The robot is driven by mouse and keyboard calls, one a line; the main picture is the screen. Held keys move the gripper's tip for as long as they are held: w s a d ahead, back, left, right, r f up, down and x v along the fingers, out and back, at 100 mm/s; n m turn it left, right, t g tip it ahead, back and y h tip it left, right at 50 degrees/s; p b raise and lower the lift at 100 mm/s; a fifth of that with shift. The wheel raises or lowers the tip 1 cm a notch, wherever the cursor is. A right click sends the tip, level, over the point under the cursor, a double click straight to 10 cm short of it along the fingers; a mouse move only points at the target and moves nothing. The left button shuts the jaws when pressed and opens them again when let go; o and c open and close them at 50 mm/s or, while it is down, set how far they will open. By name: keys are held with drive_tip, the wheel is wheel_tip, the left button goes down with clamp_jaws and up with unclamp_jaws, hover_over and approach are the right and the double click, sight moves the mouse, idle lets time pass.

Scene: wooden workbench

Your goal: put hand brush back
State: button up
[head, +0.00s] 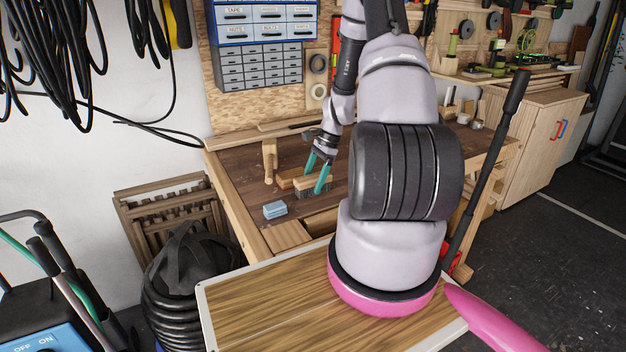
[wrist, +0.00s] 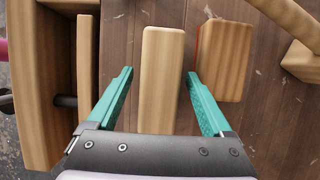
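The hand brush appears to be the wooden block with a darker lower part (head: 303,186) on the workbench in the head view. In the wrist view its pale wooden top (wrist: 163,65) lies lengthwise between my fingers. My gripper (head: 314,180) has teal fingers and points down at it. In the wrist view my gripper (wrist: 160,75) is open, one finger on each side of the block, with a gap visible on both sides. The brush's underside is hidden in the wrist view.
A second wooden block with a reddish side (wrist: 226,58) lies just right of my right finger. A wooden mallet (head: 269,158) stands farther back. A blue block (head: 275,210) lies nearer the front. The bench's slotted edge (wrist: 35,90) is at the left.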

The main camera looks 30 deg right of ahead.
drive_tip(key=v, duration=1.2)
wheel_tip(320, 180, up, 10)
drive_tip(key=n+t+h, duration=0.1)
drive_tip(key=n, duration=0.2)
hover_over(314, 177)
drive_tip(key=s+a+r+n+t, duration=0.3)
drive_tip(key=s+a+r+n, duration=0.2)
drive_tip(key=s+r, duration=0.4)
drive_tip(key=s+a+r+n+t+h, duration=0.1)
drive_tip(key=s+a+r+n+t, duration=0.2)
drive_tip(key=s+a+r+n, duration=0.2)
drive_tip(key=s+a+r, duration=0.3)
drive_tip(key=s+r, duration=0.2)
drive_tip(key=r, duration=0.1)
drive_tip(key=shift+s+a+r+n+h, duration=0.15)
drive_tip(key=shift+a+r+n+h, duration=0.05)
drive_tip(key=shift+r+n+h, duration=0.15)
